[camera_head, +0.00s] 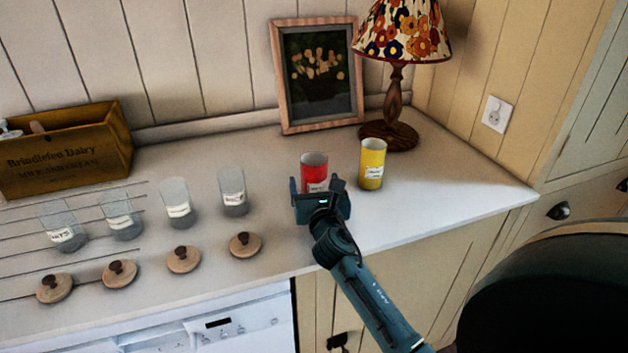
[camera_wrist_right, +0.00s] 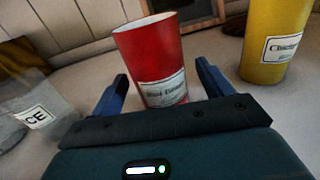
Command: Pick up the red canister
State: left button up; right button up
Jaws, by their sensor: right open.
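The red canister (camera_head: 315,166) stands upright on the white counter (camera_head: 440,190), with its top open and a white label on its front. In the right wrist view the red canister (camera_wrist_right: 154,58) stands between the two blue fingers of my right gripper (camera_wrist_right: 160,88). In the head view my right gripper (camera_head: 318,186) is in front of the canister and hides its lower part. The right gripper is open, with a finger on each side of the canister. I cannot tell whether either finger touches it. My left gripper is not in view.
A yellow canister (camera_head: 372,165) stands close on the right, before a lamp (camera_head: 396,100) and a picture frame (camera_head: 318,75). Several glass jars, including one (camera_head: 233,192), and wooden lids (camera_head: 245,244) stand at left. A wooden crate (camera_head: 65,152) is at the back left.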

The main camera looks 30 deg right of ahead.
jog(key=shift+w+d, duration=0.25)
jog(key=shift+w, duration=0.35)
jog(key=shift+c, duration=0.6)
jog(key=c, duration=1.1)
